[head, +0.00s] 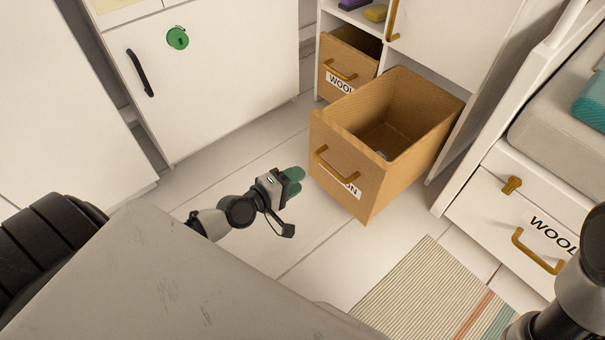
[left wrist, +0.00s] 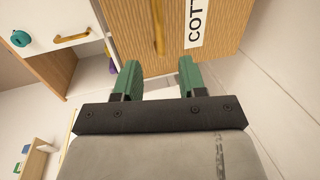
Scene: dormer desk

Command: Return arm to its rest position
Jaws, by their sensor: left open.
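My left gripper (head: 295,181) is in the middle of the head view, low over the floor, at the front left of an open wooden drawer (head: 418,137). Its green fingers are apart with nothing between them; they also show in the left wrist view (left wrist: 159,80). The drawer's brass handle (head: 335,168) is a short way from the fingertips and looks apart from them. In the left wrist view the drawer front (left wrist: 220,20) carries a partly visible label starting "COTT". A dark arm part of mine shows at the lower right of the head view; no right gripper shows.
A second drawer marked "WOOL" (head: 350,65) sits behind the open one. A white cabinet with a black handle (head: 139,73) stands at the left. Another white drawer unit (head: 490,205) is at the right. A striped rug (head: 410,300) lies on the floor; the floor around the gripper is clear.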

